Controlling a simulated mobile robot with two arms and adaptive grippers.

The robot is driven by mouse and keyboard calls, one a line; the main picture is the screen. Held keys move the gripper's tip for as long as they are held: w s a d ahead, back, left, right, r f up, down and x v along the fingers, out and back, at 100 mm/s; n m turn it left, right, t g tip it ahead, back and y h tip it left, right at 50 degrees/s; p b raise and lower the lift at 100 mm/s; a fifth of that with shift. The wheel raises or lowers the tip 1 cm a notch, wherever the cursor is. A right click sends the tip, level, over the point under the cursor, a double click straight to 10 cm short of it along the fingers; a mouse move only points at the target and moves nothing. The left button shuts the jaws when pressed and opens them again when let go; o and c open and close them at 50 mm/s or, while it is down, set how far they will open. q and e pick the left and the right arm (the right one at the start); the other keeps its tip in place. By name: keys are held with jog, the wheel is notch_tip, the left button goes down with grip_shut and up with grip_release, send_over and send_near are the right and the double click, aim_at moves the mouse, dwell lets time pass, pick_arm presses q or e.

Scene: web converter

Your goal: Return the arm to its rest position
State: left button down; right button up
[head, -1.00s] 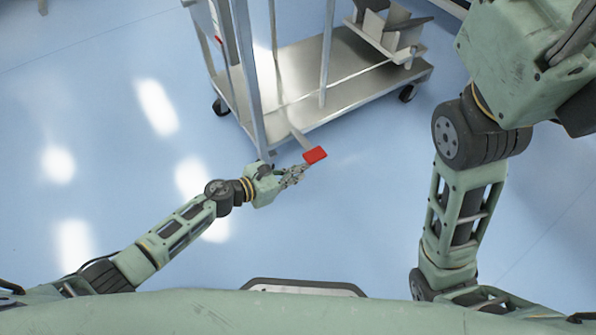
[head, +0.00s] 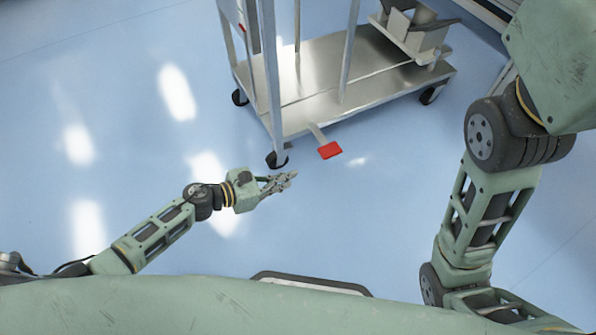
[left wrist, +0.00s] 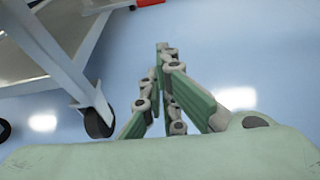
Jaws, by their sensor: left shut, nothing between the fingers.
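My left gripper (head: 284,180) is over the blue floor, below and left of the red pedal (head: 330,150) of the metal cart (head: 300,115) in the head view. Its fingers are shut with nothing between them, and they are apart from the pedal. In the left wrist view the closed fingers (left wrist: 165,55) point away over bare floor. My right arm stands at the right of the head view; its gripper does not show.
The cart stands on black caster wheels (head: 277,159); one wheel (left wrist: 98,122) is close on the left in the left wrist view. A grey metal piece (head: 410,35) sits on its lower shelf. The floor to the left is clear.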

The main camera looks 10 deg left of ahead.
pick_arm(q)
jog(key=shift+s+a+r, duration=0.2)
jog(key=shift+s+a, duration=0.1)
jog(key=shift+a, duration=0.1)
jog(key=shift+d, duration=0.1)
